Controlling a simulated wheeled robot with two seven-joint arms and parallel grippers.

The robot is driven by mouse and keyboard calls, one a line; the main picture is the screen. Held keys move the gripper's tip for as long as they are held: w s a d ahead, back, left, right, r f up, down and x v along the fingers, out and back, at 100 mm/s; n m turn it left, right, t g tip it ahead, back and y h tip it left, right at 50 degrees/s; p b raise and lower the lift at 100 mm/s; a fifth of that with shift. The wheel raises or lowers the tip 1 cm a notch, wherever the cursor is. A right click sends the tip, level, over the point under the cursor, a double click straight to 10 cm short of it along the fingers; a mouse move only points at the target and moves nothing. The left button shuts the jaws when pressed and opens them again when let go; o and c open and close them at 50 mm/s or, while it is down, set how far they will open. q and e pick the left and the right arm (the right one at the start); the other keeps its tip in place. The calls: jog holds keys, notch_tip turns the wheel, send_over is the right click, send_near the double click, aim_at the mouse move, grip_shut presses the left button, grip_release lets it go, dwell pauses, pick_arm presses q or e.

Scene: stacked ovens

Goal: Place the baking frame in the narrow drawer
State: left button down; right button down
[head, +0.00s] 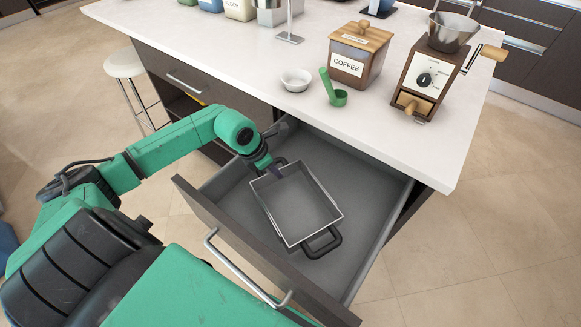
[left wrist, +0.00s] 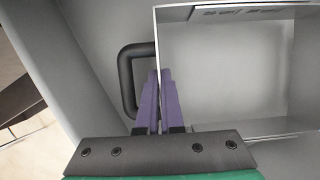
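The baking frame (head: 322,187) is a grey rectangular frame with pale rims and black loop handles. It is inside the open drawer (head: 368,185), set at an angle to its walls. I cannot tell whether it touches the drawer floor. My left gripper (head: 270,171) is at the frame's far left end, beside one handle. In the left wrist view, its purple fingers (left wrist: 159,78) are close together with the frame's wall (left wrist: 220,14) running in between them. The black handle (left wrist: 124,80) is just left of the fingers. My right gripper is out of view.
The white countertop (head: 420,150) overhangs the drawer's back. A stool (head: 124,64) stands left. The drawer's right part is clear.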

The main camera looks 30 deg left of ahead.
aim_at(289, 167)
pick_arm(q)
jog(key=w, duration=0.1)
jog(key=w+d+p, duration=0.1)
jog(key=w+d, duration=0.1)
jog(key=shift+w+d+r, duration=0.1)
jog(key=shift+w+r, duration=0.1)
jog(key=shift+r, duration=0.1)
jog(key=shift+f+p, duration=0.35)
jog(key=shift+f, duration=0.35)
jog(key=shift+w+f, duration=0.1)
jog(key=shift+f, duration=0.1)
jog(key=shift+f+b, duration=0.2)
jog(key=shift+b, duration=0.1)
jog(key=c, duration=1.1)
grip_release()
jog(key=shift+r, duration=0.1)
